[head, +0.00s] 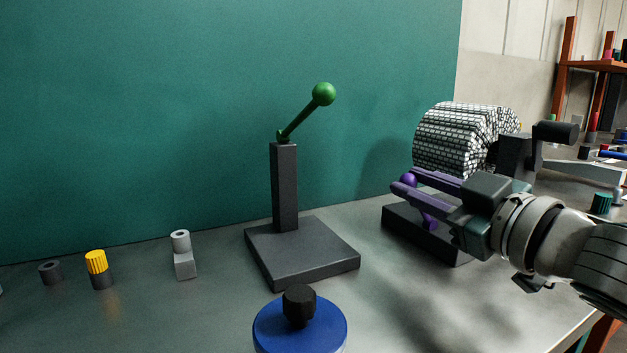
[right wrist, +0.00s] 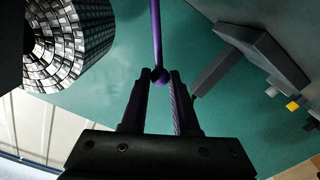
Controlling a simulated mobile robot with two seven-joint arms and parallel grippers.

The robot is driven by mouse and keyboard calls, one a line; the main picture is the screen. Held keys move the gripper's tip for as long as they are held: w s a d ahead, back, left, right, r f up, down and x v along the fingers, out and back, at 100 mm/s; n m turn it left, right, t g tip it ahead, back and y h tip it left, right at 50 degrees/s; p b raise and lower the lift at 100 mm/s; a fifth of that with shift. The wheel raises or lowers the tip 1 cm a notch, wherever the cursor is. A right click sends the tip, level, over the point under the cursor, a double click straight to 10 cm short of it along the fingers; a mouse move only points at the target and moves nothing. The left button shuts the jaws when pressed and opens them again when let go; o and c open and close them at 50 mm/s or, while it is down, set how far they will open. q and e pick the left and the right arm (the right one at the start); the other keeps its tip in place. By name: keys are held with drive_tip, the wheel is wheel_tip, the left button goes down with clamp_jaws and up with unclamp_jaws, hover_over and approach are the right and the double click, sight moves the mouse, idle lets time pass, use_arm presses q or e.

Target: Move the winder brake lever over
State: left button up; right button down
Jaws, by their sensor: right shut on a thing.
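A purple lever with a ball knob (head: 408,181) stands on a dark base (head: 408,230) in front of the winder roll (head: 455,138). My right gripper (head: 415,185) is shut on the lever at its knob, reaching in from the right. In the right wrist view the purple rod (right wrist: 155,30) runs up to the top edge and its ball (right wrist: 160,76) sits between the fingertips (right wrist: 160,82). The fingers and wrist hide part of the lever and base in the head view. My left gripper is not in view.
A green-knobbed lever (head: 323,95) rises from a dark post and plate (head: 300,255) mid-table. A blue disc with a black knob (head: 300,328) is at the front. Small parts, including a yellow-capped cylinder (head: 97,265), stand at left. A green wall closes the back.

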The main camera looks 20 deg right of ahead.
drive_tip(key=shift+d, duration=0.1)
drive_tip(key=shift+d+r, duration=0.1)
drive_tip(key=shift+w+d+r+p, duration=0.1)
drive_tip(key=shift+d+r+p, duration=0.2)
drive_tip(key=shift+d, duration=0.3)
drive_tip(key=shift+w+d+r+p, duration=0.1)
drive_tip(key=shift+d+r+p, duration=0.15)
drive_tip(key=shift+d, duration=0.3)
drive_tip(key=shift+d+r, duration=0.2)
drive_tip(key=shift+d, duration=1.05)
drive_tip(key=c, duration=0.6)
unclamp_jaws()
